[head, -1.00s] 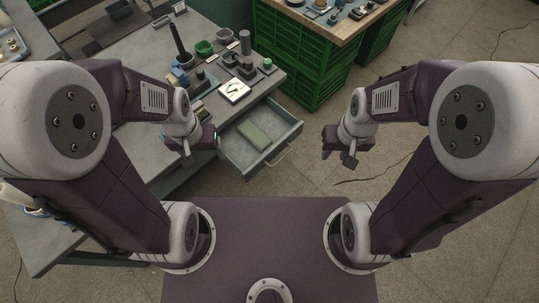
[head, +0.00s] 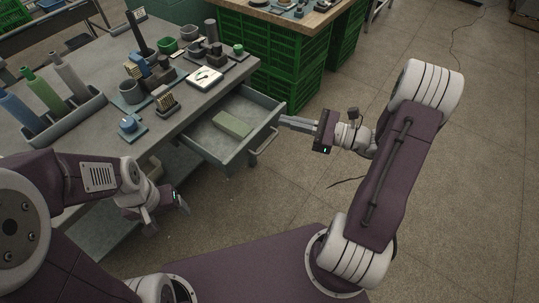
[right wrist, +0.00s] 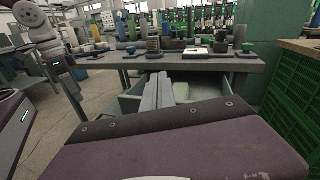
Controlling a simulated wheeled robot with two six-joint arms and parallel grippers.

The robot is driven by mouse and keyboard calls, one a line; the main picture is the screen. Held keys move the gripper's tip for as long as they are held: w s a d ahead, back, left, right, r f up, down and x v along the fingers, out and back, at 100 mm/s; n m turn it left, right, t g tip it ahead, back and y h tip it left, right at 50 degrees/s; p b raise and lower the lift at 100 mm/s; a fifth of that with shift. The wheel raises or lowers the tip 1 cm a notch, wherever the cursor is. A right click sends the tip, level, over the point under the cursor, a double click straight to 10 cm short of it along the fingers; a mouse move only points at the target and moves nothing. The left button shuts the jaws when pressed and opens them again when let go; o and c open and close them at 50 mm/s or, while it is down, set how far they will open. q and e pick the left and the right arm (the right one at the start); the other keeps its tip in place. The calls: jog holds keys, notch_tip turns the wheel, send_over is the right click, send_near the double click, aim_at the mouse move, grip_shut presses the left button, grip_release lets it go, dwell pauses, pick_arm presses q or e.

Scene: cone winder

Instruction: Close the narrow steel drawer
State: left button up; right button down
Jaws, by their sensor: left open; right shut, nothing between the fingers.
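The narrow steel drawer (head: 262,137) is pulled out from under the grey workbench, with a bar handle (head: 267,143) on its front. A pale green block (head: 233,124) lies inside. In the right wrist view the drawer (right wrist: 130,104) is partly hidden behind my fingers. My right gripper (head: 283,122) is shut and empty, its fingertips close to the drawer front's far end; I cannot tell whether they touch. Its fingers also show in the right wrist view (right wrist: 158,88), pointing at the drawer. My left gripper (head: 168,214) is open and empty, in front of the bench, left of the drawer.
Green crates (head: 290,65) stand beyond the drawer under a wooden top.

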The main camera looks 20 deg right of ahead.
jog(key=s+d+f+m+t+h+b, duration=0.25)
jog(key=d+f+m+t+b, duration=0.2)
jog(key=d+f, duration=0.6)
jog(key=h+b, duration=0.1)
jog(key=b, duration=0.2)
send_near(272, 121)
jog(key=shift+g, duration=0.25)
jog(key=x, duration=0.5)
jog(key=shift+w+f, duration=0.15)
jog(key=shift+w, duration=0.25)
pick_arm(q)
notch_tip(272, 121, down, 12)
jog(key=shift+s+a+r, duration=0.2)
jog(key=shift+s+r, duration=0.05)
pick_arm(e)
jog(key=shift+w+a+m, duration=0.25)
jog(key=shift+w+a, duration=0.1)
jog(key=shift+w, duration=0.1)
jog(key=shift+a, duration=0.1)
